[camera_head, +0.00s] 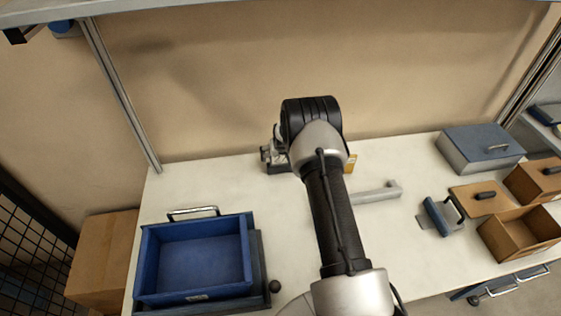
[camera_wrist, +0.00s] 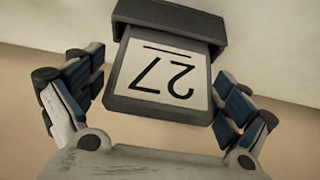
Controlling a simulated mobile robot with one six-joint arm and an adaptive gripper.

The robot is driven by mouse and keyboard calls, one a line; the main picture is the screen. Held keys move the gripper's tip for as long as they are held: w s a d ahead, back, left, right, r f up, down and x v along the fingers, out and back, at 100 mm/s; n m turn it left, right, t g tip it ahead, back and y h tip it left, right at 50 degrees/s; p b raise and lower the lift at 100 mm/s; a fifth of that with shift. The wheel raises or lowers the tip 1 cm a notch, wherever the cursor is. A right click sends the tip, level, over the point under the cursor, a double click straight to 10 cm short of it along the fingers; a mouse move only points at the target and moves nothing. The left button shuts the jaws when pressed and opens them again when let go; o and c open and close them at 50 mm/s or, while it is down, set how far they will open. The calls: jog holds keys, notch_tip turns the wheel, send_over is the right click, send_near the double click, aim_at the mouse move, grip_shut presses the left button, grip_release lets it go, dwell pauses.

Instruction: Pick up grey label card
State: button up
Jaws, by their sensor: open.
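The grey label card (camera_wrist: 155,108) has a dark grey border and a pale face with a black "27", upside down in the wrist view. Its upper end sits in or under a dark holder (camera_wrist: 172,22). My gripper (camera_wrist: 160,78) is open, with one blue-padded finger on each side of the card. There are gaps between the fingers and the card's sides. In the head view my arm hides the gripper and the card. A small dark and grey fixture (camera_head: 272,154) shows partly behind my arm at the back of the table.
A blue open drawer box (camera_head: 195,262) stands at the table's left. A light grey handle-shaped bar (camera_head: 376,193) lies right of my arm. A blue-grey lidded box (camera_head: 482,147), a blue-handled block (camera_head: 443,215) and an open wooden box (camera_head: 520,234) stand at the right. A yellow piece (camera_head: 351,163) shows behind my arm.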

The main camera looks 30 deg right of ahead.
jog(key=c, duration=1.2)
jog(key=shift+o, duration=0.2)
jog(key=shift+r, duration=0.1)
